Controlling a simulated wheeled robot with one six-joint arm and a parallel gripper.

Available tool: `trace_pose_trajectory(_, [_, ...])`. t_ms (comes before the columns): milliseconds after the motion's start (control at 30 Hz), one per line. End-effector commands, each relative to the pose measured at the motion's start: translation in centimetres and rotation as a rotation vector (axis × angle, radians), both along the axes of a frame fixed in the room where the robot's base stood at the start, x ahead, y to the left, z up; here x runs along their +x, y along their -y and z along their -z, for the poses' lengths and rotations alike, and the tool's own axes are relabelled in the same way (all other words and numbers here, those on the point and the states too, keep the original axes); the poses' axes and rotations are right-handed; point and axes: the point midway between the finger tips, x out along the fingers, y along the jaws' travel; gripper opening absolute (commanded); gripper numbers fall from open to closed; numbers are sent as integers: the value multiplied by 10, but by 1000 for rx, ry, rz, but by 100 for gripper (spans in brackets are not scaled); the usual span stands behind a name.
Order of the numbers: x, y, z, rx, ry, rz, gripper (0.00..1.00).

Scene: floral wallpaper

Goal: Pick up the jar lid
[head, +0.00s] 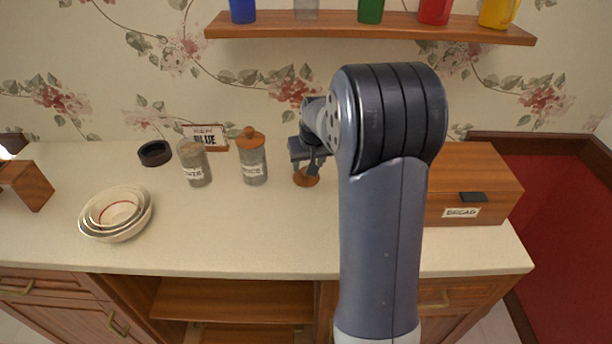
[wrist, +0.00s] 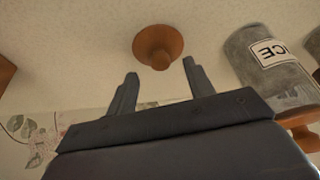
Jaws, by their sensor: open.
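The jar lid (head: 306,177) is a round orange-brown wooden piece with a knob, lying on the pale counter to the right of the jars. It also shows in the wrist view (wrist: 158,44), knob toward the camera. My gripper (head: 310,163) is above the lid in the head view and hides part of it. In the wrist view my gripper (wrist: 160,68) is open and empty, with the lid's knob just beyond and between the fingertips. The fingers do not appear to touch it. A labelled grey jar (head: 252,165) with an orange lid stands to the left.
Nested bowls (head: 92,228) sit at the front left. A wooden bread box (head: 470,165) is at right. A shelf (head: 300,25) with colored cups hangs above.

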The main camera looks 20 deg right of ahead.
Motion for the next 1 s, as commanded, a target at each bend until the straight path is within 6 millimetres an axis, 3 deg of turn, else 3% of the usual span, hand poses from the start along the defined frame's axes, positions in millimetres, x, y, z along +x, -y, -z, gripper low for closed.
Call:
trace_pose_trajectory(300, [16,2,37,1,-4,0,50])
trace_pose_trajectory(633, [18,3,41,0,-1,0,49])
trace_pose_trajectory(1000, [18,3,41,0,-1,0,19])
